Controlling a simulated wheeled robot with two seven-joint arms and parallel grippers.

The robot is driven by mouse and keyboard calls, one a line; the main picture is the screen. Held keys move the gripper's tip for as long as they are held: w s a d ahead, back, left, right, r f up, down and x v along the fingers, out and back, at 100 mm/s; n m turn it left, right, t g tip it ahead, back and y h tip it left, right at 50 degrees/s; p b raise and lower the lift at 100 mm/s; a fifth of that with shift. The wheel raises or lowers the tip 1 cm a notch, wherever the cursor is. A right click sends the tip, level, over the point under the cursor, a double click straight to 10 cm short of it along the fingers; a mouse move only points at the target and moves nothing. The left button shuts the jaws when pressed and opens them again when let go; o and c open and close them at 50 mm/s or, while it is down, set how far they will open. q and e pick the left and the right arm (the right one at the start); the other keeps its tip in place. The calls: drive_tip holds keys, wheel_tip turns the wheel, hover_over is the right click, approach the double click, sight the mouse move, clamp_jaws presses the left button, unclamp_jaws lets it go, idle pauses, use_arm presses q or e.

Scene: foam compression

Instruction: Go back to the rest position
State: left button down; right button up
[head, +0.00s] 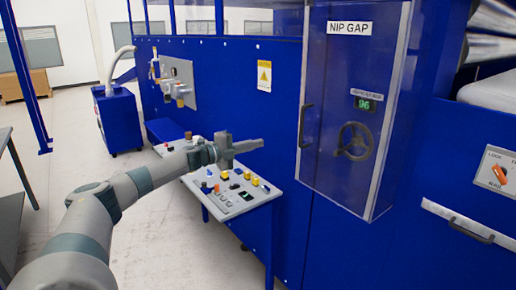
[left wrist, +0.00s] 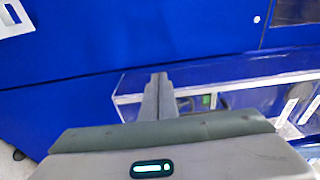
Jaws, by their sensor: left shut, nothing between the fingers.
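My left arm reaches in from the left in the head view. My left gripper (head: 250,146) is shut and empty, above the far side of the grey control panel (head: 240,202) and in front of the blue machine (head: 240,105). In the left wrist view its closed fingers (left wrist: 160,90) point toward the blue machine wall (left wrist: 150,35). I cannot tell from these views whether the fingertips touch anything. My right gripper is in neither view.
The clear NIP GAP cabinet (head: 345,110) with a handwheel (head: 354,141) juts out at right. A rotary switch (head: 498,174) sits at far right. A blue cart (head: 120,122) stands at back left. A grey table (head: 8,190) is at the left edge. The floor (head: 50,120) between is clear.

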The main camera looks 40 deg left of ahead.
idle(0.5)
